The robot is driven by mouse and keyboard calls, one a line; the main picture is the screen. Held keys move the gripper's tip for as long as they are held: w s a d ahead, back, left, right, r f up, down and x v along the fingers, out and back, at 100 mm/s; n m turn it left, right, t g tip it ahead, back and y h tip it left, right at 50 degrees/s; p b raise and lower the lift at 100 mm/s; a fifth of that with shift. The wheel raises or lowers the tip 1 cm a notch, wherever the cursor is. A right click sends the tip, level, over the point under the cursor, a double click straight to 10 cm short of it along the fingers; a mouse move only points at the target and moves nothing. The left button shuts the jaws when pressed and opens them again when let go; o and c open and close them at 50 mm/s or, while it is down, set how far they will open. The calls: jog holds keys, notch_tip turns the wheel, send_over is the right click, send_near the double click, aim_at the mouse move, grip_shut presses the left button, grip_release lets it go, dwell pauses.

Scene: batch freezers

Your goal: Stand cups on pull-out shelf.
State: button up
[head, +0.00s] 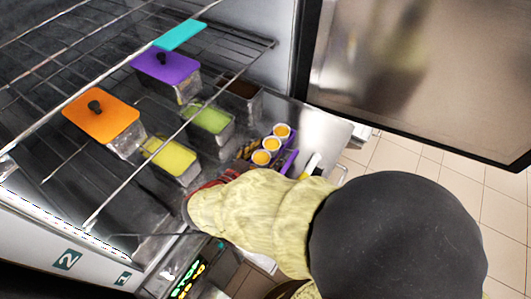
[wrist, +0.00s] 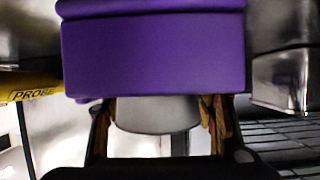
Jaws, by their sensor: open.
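Three small cups with orange-yellow tops stand in a row in the head view, at the back (head: 282,130), middle (head: 271,143) and front (head: 261,157). A purple tray or box (head: 289,163) shows beside them; a broad purple face (wrist: 153,55) fills the upper middle of the wrist view. My gripper (wrist: 158,118) is open, its two fingers below that purple face. A pale grey rounded thing (wrist: 157,112) shows between the fingers; I cannot tell what it is or whether they touch it. In the head view my yellow-sleeved arm hides most of the gripper.
Wire racks (head: 90,60) cross above the pans. An orange-lidded pan (head: 103,120), purple-lidded pan (head: 165,66), yellow pan (head: 172,157) and green pan (head: 209,118) stand left of the cups. An open steel door (head: 420,80) is at right.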

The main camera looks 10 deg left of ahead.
jog(key=shift+r, duration=0.15)
jog(key=p+v, duration=0.3)
jog(key=v, duration=0.9)
jog(key=shift+s, duration=0.1)
